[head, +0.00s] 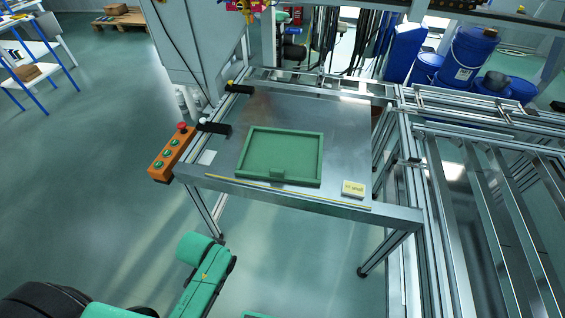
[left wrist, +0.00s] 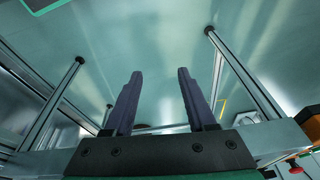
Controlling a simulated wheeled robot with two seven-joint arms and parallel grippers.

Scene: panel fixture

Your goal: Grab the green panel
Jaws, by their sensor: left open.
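The green panel (head: 280,152) is a shallow rectangular tray-like plate with a raised rim and a small block at its front edge. It lies flat on the metal table (head: 350,130) in the head view. My left arm comes in at the lower left of the head view, in front of the table and apart from the panel; its fingers cannot be made out there. In the left wrist view my left gripper (left wrist: 160,78) is open, with two dark fingers apart and nothing between them. The panel does not show in that view. My right gripper is not in view.
An orange button box (head: 172,152) with a red knob sits at the table's left edge. Dark clamps (head: 214,127) stand left of the panel. A small yellowish block (head: 353,189) lies at the front right. A metal frame (head: 420,200) borders the right side.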

